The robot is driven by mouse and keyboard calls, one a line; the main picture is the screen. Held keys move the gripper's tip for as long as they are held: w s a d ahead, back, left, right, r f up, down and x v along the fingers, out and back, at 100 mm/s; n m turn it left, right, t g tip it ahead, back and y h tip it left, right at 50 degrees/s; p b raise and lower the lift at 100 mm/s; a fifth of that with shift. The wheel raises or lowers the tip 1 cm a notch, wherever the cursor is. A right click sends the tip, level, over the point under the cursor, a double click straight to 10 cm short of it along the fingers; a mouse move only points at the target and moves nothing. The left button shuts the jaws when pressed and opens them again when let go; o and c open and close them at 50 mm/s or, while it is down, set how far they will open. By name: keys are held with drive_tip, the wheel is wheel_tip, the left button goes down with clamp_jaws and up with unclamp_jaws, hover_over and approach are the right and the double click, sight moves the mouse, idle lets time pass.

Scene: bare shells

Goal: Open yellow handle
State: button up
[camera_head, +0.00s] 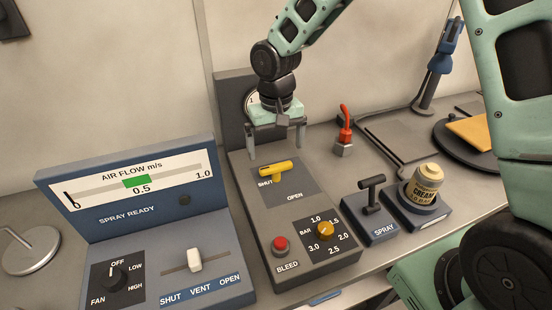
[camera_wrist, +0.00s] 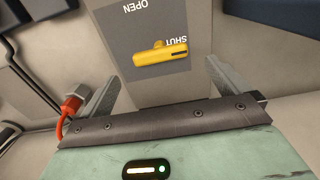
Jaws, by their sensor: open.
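The yellow handle (camera_head: 276,171) sits on the sloped grey panel marked SHUT and OPEN, in the middle of the head view. It lies crosswise, with one end near the SHUT label. My gripper (camera_head: 276,152) is above and just behind it, pointing down, fingers apart, with nothing between them. In the wrist view the yellow handle (camera_wrist: 160,54) lies ahead of the open gripper (camera_wrist: 163,75), between the lines of the two fingers. I see no clear contact between them.
A red button (camera_head: 281,244) and yellow pressure knob (camera_head: 325,230) sit lower on this panel. The blue air flow console (camera_head: 215,262) is left. A spray lever (camera_head: 371,190), cream jar (camera_head: 425,184) and red-handled valve (camera_head: 345,131) are right. A gauge stands behind my gripper, partly hidden.

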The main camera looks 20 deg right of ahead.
sight(276, 166)
wheel_tip(276, 166, down, 6)
drive_tip(key=shift+r+p, duration=0.1)
drive_tip(key=shift+p, duration=0.25)
drive_tip(key=shift+c, duration=0.3)
drive_tip(key=c, duration=0.8)
